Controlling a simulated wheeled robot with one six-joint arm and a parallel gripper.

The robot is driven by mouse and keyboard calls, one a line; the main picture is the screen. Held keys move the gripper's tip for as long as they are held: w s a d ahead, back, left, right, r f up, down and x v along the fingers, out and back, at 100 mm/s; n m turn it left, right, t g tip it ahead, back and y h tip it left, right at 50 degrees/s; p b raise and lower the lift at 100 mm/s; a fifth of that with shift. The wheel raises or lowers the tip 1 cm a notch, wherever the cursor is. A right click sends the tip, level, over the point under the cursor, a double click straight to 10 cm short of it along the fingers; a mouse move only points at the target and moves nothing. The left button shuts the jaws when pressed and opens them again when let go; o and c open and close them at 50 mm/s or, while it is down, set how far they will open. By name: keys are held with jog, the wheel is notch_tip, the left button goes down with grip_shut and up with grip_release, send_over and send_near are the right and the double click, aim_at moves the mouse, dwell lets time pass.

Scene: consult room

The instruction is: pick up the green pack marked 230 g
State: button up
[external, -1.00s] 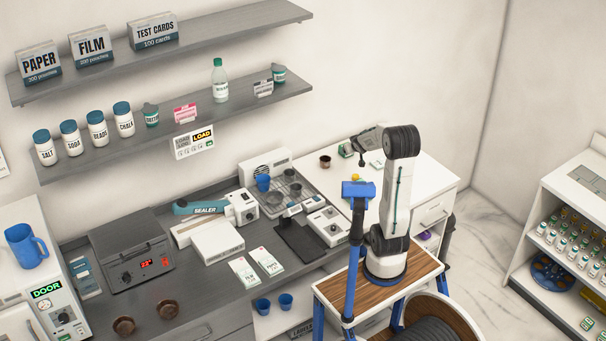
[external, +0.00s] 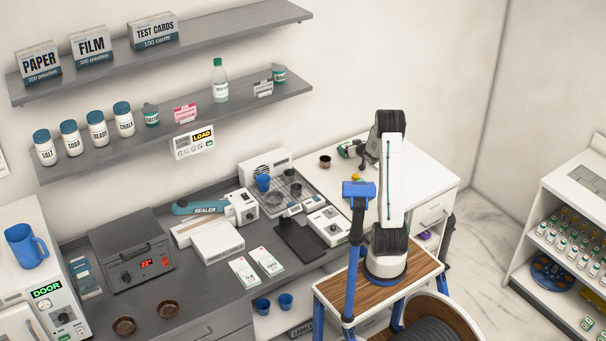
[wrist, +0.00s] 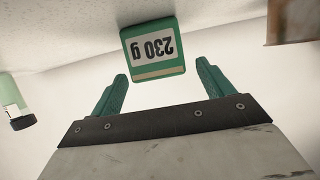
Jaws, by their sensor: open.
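The green pack (wrist: 153,72) marked 230 g shows in the wrist view, its white label upside down. It lies just beyond my gripper (wrist: 161,70), roughly centred between the two green fingertips. The fingers are wide apart with nothing between them; I cannot tell the exact gap to the pack. In the external view my gripper is mostly hidden behind my arm, over the white counter at the back right. A small green patch (external: 345,150) there may be the pack or a fingertip.
A small dark brown pot (external: 325,161) stands left of my gripper on the white counter (external: 428,186). In the wrist view a brown object (wrist: 292,22) is at the upper right and a bottle with a dark cap (wrist: 14,104) at the left edge.

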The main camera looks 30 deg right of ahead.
jog(key=x, duration=0.2)
jog(key=shift+w+f, duration=0.15)
jog(key=shift+w, duration=0.05)
jog(key=c, duration=1.2)
